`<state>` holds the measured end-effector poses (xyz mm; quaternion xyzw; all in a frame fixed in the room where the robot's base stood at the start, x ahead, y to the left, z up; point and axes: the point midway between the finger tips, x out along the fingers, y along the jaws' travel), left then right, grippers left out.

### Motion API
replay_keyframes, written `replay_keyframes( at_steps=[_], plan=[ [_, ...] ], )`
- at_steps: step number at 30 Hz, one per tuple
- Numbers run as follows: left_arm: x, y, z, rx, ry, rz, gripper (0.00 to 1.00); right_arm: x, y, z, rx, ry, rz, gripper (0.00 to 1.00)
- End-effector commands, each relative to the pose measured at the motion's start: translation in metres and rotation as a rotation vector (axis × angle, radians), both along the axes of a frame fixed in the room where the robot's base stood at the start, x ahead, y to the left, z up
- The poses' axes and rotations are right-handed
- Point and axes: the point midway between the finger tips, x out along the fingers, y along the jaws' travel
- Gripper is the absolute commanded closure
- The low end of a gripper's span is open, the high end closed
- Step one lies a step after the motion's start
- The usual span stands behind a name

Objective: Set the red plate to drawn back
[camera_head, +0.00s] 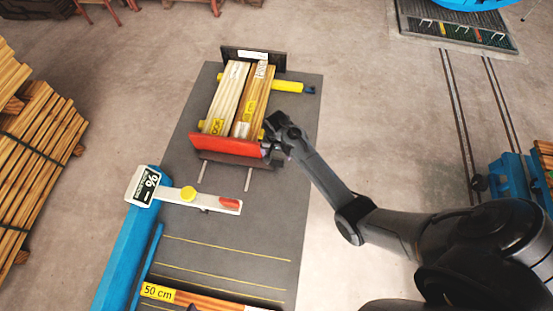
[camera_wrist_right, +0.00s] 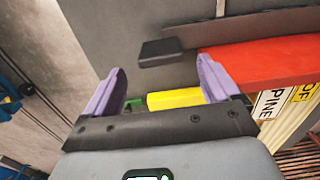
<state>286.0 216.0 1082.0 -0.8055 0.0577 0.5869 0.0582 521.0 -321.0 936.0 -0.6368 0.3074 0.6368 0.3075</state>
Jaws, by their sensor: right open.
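The red plate (camera_head: 222,146) stands across the near end of a pair of timber bundles (camera_head: 225,97). Two thin rails (camera_head: 248,178) show in front of it. In the right wrist view the red plate (camera_wrist_right: 270,62) enters from the right, beside the right finger. My right gripper (camera_head: 274,150) is at the plate's right end; its purple fingers (camera_wrist_right: 160,80) are apart and nothing is clearly held between them. A dark block (camera_wrist_right: 162,52) shows just beyond the fingertips. Whether the fingers touch the plate cannot be told. My left gripper is in neither view.
A black end plate (camera_head: 253,58) stands at the far end of the timber. A yellow cylinder (camera_head: 288,86) juts out right of it. A white panel (camera_head: 200,199) with a yellow knob and a red handle lies nearer, by a blue post (camera_head: 128,240). Stacked lumber (camera_head: 40,145) is at left.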

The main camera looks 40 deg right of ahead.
Motion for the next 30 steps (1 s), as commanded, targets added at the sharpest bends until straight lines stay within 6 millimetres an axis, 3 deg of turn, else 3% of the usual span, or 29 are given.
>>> replay_keyframes(
  at_steps=[9, 23, 24, 30],
  plan=[
    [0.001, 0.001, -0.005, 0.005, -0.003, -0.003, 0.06, 0.000, 0.000, -0.044, 0.000, 0.002, 0.001, 0.11],
    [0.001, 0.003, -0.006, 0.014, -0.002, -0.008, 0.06, 0.000, 0.000, -0.054, -0.001, -0.001, 0.001, 0.11],
    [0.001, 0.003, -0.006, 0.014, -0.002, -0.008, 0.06, 0.000, 0.000, -0.054, -0.001, -0.001, 0.000, 0.12],
    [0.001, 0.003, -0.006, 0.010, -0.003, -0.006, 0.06, 0.000, 0.000, -0.054, -0.001, -0.001, 0.000, 0.43]
  ],
)
